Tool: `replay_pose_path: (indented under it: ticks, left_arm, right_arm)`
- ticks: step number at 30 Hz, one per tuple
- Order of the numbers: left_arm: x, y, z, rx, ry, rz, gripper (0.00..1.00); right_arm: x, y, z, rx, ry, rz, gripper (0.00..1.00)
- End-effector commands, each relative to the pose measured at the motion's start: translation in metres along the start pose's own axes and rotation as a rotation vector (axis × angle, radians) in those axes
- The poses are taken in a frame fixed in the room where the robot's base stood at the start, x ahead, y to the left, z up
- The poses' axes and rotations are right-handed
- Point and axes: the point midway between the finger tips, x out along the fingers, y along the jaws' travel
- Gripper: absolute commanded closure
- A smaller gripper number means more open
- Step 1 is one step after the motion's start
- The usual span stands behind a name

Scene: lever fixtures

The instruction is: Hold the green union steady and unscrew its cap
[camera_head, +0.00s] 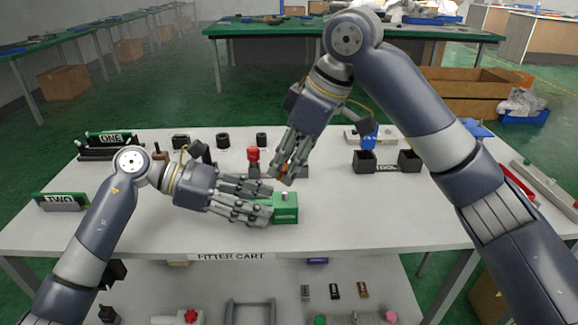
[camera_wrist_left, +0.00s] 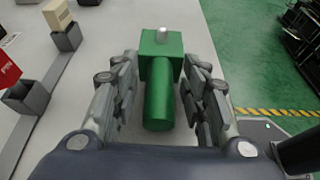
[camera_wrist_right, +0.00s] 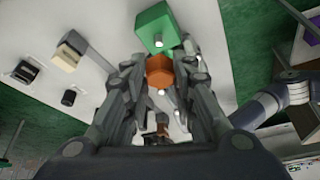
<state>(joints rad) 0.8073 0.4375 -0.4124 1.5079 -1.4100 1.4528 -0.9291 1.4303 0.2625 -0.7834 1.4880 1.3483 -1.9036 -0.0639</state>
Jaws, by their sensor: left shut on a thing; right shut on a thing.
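The green union (camera_head: 286,208) stands on the light table near its front edge, a block with a round green bar and a bare silver stub on top. My left gripper (camera_head: 268,204) is shut on it from the left; the left wrist view shows the round bar (camera_wrist_left: 159,100) between its fingers. My right gripper (camera_head: 281,175) is above the union, shut on an orange six-sided cap (camera_wrist_right: 160,71). The cap is apart from the stub. Fingers hide much of the cap in the head view.
A red-topped fixture (camera_head: 253,156) stands behind my left gripper. Two dark open bins (camera_head: 409,160) stand right of my right gripper. The front right of the table is clear.

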Motion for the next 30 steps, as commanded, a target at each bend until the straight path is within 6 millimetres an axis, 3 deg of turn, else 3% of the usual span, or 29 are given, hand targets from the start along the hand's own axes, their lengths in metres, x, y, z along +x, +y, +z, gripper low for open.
replay_pose_path:
  ticks: [2, 3, 6, 19, 23, 30]
  left_arm:
    - [0.000, 0.000, 0.000, 0.000, 0.000, 0.000, 0.88]
    - [0.000, 0.000, 0.000, 0.000, 0.000, 0.000, 0.57]
    - [0.000, 0.000, 0.000, 0.000, 0.000, 0.000, 0.36]
    - [-0.006, 0.000, 0.000, 0.000, 0.001, 0.001, 0.36]
    - [-0.026, 0.001, 0.000, 0.000, 0.002, 0.004, 0.36]
    - [-0.078, 0.001, -0.001, -0.001, 0.002, 0.005, 0.36]
  right_arm:
    - [0.000, 0.000, 0.000, 0.000, 0.000, 0.000, 1.00]
    - [0.000, 0.000, 0.000, 0.000, 0.000, 0.000, 1.00]
    - [0.000, 0.000, 0.000, 0.000, 0.000, 0.000, 1.00]
    - [0.000, 0.000, 0.000, 0.000, 0.000, 0.000, 1.00]
    - [0.000, 0.000, 0.000, 0.000, 0.000, 0.000, 1.00]
    - [0.000, 0.000, 0.000, 0.000, 0.000, 0.000, 1.00]
